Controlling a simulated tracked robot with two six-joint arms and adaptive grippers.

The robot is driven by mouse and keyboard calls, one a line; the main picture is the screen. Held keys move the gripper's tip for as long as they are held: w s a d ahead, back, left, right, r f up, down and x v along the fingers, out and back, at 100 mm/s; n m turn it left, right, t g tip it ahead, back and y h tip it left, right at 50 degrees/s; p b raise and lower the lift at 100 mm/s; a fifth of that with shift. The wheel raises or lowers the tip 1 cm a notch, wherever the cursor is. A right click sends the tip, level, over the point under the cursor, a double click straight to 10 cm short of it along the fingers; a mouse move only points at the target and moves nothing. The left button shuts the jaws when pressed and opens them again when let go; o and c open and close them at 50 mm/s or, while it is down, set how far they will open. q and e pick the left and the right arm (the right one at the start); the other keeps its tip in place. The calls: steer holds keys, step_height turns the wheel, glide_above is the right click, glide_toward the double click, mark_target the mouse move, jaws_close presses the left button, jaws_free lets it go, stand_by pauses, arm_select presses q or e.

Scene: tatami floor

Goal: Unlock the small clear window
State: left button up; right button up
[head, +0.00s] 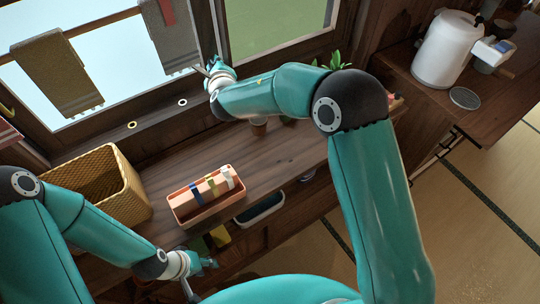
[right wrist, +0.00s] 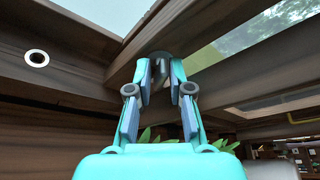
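The window has a pale blue pane (head: 110,60) at left and a green pane (head: 280,25) at right, split by a dark wooden post. I cannot tell which is the small clear window. In the right wrist view, a dark round latch (right wrist: 160,60) with a small knob sits on the wooden frame. My right gripper (head: 208,70) is at the post's lower part. In its wrist view, the fingers (right wrist: 162,75) stand apart, one on each side of the latch knob; contact cannot be made out. My left gripper (head: 200,275) is low, by the counter's front edge, apparently open and empty.
A wicker basket (head: 92,180) and a pink tray (head: 180,213) with rolled items stand on the counter. Towels (head: 57,72) hang on a rail before the window. A white kettle (head: 443,48) stands at right. Small potted plants are near my right arm.

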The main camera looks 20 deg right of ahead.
arm_select(q)
step_height(320, 180, up, 6)
steer(key=p, duration=0.5)
arm_select(e)
steer(key=s+r+n+t+h+b, duration=0.1)
steer(key=s+b, duration=0.2)
steer(key=s, duration=0.5)
steer(key=s+r+n+b, duration=0.2)
steer(key=s+b, duration=0.2)
steer(key=s, duration=0.5)
steer(key=s+d+f+m+g+h, duration=0.1)
steer(key=s+d+f+m+g, duration=0.1)
steer(key=f, duration=0.4)
steer(key=s+d+f+m+g+h, duration=0.1)
steer(key=s+d+f+m+g, duration=0.1)
steer(key=f, duration=0.4)
steer(key=s+d+f+m+g, duration=0.3)
steer(key=d+f+m+g, duration=0.1)
steer(key=f+m, duration=0.1)
steer(key=shift+s+d+f+m+h+p, duration=0.1)
steer(key=shift+d+f+m+h+p, duration=0.25)
steer(key=shift+f, duration=0.2)
arm_select(q)
step_height(320, 180, down, 6)
arm_select(e)
steer(key=shift+s+d+f+m+g, duration=0.2)
steer(key=shift+s+f+m+g, duration=0.2)
steer(key=shift+f+g, duration=0.1)
